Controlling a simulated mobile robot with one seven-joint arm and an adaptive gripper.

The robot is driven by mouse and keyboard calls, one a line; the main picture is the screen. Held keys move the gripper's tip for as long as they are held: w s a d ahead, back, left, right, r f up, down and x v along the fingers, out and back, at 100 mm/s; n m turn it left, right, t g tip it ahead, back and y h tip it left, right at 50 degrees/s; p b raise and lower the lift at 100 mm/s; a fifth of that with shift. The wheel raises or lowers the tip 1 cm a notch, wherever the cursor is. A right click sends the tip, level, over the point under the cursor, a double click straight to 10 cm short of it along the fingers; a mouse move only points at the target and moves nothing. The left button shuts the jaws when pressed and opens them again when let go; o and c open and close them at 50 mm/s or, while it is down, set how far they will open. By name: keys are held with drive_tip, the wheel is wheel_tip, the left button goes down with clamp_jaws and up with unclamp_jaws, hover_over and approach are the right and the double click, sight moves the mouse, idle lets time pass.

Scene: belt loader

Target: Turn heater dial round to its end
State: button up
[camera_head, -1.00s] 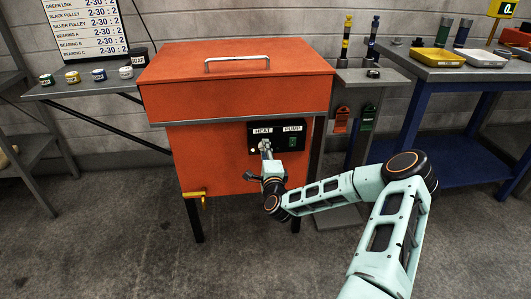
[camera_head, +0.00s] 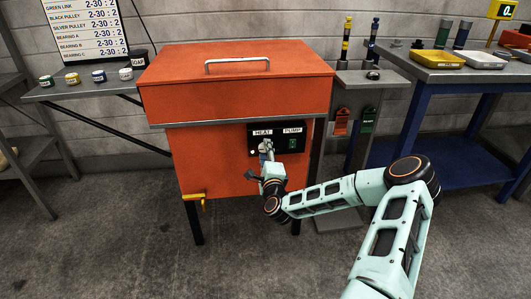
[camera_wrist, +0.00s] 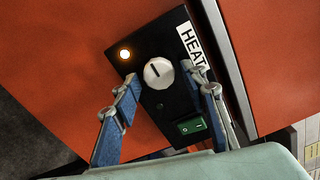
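The heater dial (camera_wrist: 158,72) is a round white knob with a dark pointer line, on a black control panel under the HEAT label. In the wrist view my gripper (camera_wrist: 161,73) is open, with one finger on each side of the dial. A small gap shows between each fingertip and the dial, so I see no grip; how deep the fingers reach is hard to tell.
A green rocker switch (camera_wrist: 190,127) is on the same panel, close to my right finger. The panel is on an orange lidded tank (camera_head: 230,100) with a yellow tap (camera_head: 195,196) low on its front. A grey stand (camera_head: 372,90) is to the right.

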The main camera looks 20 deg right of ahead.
drive_tip(key=shift+s, duration=0.1)
drive_tip(key=v, duration=1.1)
drive_tip(key=shift+s, duration=0.35)
drive_tip(key=shift+a, duration=0.15)
